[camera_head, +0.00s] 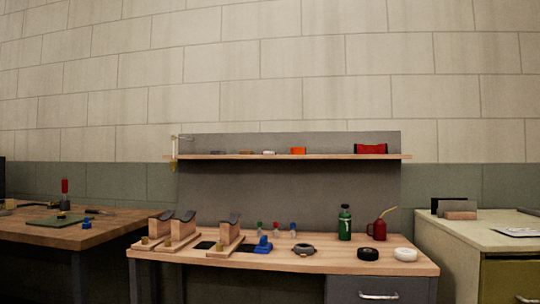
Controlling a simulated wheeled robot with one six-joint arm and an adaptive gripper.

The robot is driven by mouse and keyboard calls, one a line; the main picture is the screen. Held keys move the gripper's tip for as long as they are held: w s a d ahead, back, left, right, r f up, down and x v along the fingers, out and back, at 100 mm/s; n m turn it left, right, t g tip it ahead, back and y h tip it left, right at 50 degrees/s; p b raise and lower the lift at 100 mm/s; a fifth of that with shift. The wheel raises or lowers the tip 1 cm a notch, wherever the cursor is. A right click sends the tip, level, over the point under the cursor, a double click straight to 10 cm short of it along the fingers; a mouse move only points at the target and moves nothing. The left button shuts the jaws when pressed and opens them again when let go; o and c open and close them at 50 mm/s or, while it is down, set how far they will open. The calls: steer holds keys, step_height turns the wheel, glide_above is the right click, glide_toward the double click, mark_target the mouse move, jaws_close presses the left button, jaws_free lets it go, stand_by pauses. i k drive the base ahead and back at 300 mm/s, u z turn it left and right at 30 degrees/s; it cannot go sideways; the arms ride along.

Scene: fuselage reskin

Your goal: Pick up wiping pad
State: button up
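My gripper is not in view. I cannot tell for certain which thing is the wiping pad at this size. A small white item (268,153) and an orange block (298,151) lie on the wooden shelf (335,156) of the middle workbench. A red item with dark ends (371,149) lies farther right on that shelf. A flat dark piece (204,245) lies on the bench top (325,262), between wooden stands.
Wooden stands (160,228), a blue tool (264,245), a green bottle (345,223), a red oil can (378,230), a black roll (368,254) and a white roll (405,254) occupy the bench. A left table (50,234) and right cabinet (480,234) flank it.

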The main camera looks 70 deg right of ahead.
mark_target(264, 248)
steer(key=z, duration=1.95)
